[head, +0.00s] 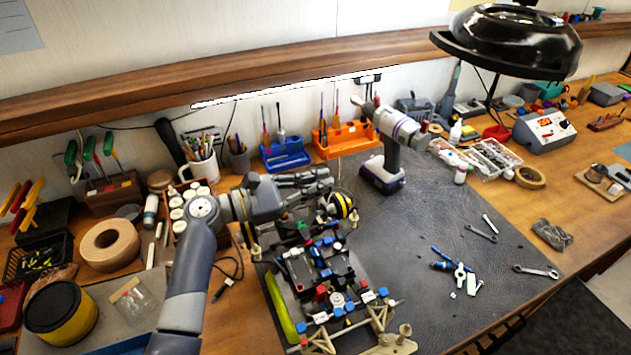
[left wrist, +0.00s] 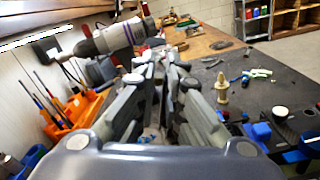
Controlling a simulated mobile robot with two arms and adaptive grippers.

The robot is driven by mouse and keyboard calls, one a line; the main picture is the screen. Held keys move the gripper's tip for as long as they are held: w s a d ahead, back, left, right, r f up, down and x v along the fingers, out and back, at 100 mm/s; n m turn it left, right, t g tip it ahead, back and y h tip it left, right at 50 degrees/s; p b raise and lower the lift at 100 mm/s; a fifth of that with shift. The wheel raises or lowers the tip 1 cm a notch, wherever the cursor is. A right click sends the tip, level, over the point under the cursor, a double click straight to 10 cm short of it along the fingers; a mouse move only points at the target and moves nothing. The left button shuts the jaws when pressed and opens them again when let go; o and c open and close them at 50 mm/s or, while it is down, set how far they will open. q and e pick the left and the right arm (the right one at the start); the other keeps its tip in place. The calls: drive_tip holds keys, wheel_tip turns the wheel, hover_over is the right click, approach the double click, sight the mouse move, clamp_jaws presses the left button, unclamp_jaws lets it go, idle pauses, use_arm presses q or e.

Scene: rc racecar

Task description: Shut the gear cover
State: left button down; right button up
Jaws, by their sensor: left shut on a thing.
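The RC car (head: 338,298) stands on the dark mat, its red, blue and black parts exposed. My left gripper (head: 328,183) reaches in from the left over the far end of the car. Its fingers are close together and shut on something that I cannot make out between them. A yellow-and-black round part (head: 342,206) sits just below and beside the fingertips. I cannot pick out the gear cover for certain; the gripper hides part of that end. In the left wrist view the fingers (left wrist: 160,62) converge ahead, with the car's parts at lower right. My right gripper is not in view.
A cordless drill (head: 384,178) stands upright behind the gripper. An orange tool holder (head: 340,140) and a blue one (head: 286,153) line the back. Wrenches (head: 482,232) and small parts lie on the mat at right, with free mat (head: 420,215) between.

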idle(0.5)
use_arm(q)
drive_tip(key=c, duration=1.7)
unclamp_jaws()
drive_tip(key=v, duration=1.2)
drive_tip(key=shift+r, duration=0.1)
